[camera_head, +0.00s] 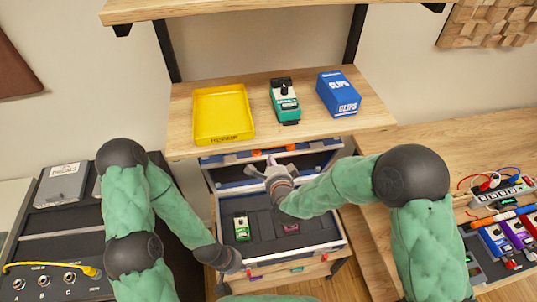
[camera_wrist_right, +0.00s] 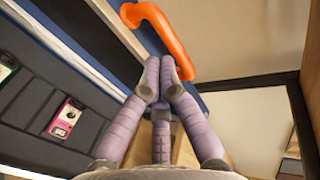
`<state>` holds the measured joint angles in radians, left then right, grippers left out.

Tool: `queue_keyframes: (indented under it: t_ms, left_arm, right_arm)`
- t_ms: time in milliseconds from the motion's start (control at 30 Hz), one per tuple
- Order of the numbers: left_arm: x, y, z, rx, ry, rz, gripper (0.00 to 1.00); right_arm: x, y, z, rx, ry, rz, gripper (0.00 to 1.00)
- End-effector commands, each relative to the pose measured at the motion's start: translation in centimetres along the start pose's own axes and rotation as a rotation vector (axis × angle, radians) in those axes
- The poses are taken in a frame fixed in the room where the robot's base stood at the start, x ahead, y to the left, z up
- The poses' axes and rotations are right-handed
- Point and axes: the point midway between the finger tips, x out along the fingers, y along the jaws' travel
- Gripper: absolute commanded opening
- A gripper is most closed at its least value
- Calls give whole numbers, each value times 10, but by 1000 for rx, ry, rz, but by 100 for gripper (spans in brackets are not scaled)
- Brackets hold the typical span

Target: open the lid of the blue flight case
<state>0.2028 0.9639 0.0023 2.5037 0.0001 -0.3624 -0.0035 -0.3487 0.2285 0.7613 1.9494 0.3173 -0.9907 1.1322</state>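The blue flight case (camera_head: 341,240) lies below the wooden shelf, its dark foam tray facing up. Its lid (camera_head: 231,173) stands raised at the back, with an orange handle (camera_head: 240,155) near its top edge. The handle also shows close up in the right wrist view (camera_wrist_right: 165,35).
A green pedal (camera_head: 242,227) and a pink pedal (camera_head: 291,228) sit in the case. The shelf (camera_head: 190,140) above carries a yellow tray (camera_head: 222,114), a teal pedal (camera_head: 285,102) and a blue box (camera_head: 339,93). A bench with pedals and cables stands right.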

Motion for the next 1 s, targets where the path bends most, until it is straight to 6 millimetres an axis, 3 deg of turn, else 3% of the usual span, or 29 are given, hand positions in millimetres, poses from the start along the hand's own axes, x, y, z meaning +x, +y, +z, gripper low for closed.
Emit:
queue_keyframes:
  t_ms: [100, 300, 867, 1000]
  left_arm:
    - [3, -1, 0, -1, 0, 0, 0]
    - [6, -2, 0, -1, 0, 0, 0]
    - [7, -2, 0, -1, 1, 0, 0]
    - [12, -4, -1, -1, 1, 0, 0]
  right_arm:
    - [21, 2, -1, 0, 2, 0, 0]
    - [45, 1, 0, 0, 1, 0, 0]
    - [56, 0, 0, 0, 0, 0, 0]
    - [69, -7, 0, 1, 2, -4, 0]
